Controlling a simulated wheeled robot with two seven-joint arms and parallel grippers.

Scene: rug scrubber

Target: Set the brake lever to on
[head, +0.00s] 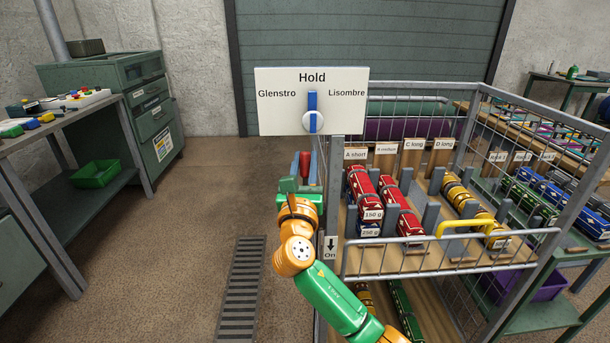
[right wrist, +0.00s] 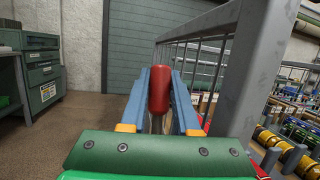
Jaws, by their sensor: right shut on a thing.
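The brake lever shows as a red grip (head: 304,165) on the left side of the wire-sided cart, at about the height of its upper shelf. In the right wrist view the red grip (right wrist: 159,88) stands upright between my blue fingers. My right gripper (head: 305,172) is shut on it, with the green palm nearer the camera. The lever's lower part is mostly hidden by my gripper and arm. A small label with a down arrow and "On" (head: 330,247) is on the cart's post, below the grip. My left gripper is not in view.
A white sign (head: 288,115) reads Hold, Glenstro and Lisombre; its blue pointer stands upright. The cart's shelf (head: 390,262) holds red and yellow rolls between grey dividers. A grey post (right wrist: 243,75) stands close right of my gripper. The floor at left is clear.

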